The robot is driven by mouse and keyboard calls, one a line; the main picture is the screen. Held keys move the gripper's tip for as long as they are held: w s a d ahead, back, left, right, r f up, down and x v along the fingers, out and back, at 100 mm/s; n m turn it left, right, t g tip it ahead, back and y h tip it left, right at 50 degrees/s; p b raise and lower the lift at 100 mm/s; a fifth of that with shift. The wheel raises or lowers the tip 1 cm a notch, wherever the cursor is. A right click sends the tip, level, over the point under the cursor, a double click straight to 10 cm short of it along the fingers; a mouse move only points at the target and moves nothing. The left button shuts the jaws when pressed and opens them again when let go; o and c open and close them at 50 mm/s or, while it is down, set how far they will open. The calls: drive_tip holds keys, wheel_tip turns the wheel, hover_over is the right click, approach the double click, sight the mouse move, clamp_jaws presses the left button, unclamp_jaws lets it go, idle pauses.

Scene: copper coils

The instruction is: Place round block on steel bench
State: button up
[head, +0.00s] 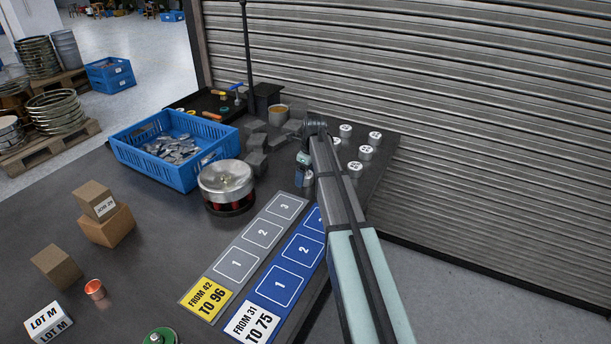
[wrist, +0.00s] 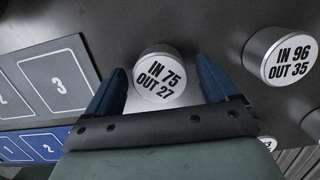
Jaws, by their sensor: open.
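My gripper is open, a blue finger on each side, with gaps visible near the tips. Several similar round blocks (head: 366,152) stand to the right. The dark steel bench (head: 150,270) carries everything.
A grey numbered strip (head: 222,274) "FROM 42 TO 96" and a blue one (head: 262,300) "FROM 31 TO 75" lie in front. A round silver-topped device (head: 226,180), a blue crate (head: 180,180) and cardboard boxes (head: 105,225) stand left. A shutter (head: 470,120) rises behind.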

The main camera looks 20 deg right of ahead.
sight(310, 175)
wheel_tip(310, 175, up, 11)
drive_tip(key=s+d, duration=0.1)
drive_tip(key=shift+d+r, duration=0.15)
drive_tip(key=shift+r, duration=0.05)
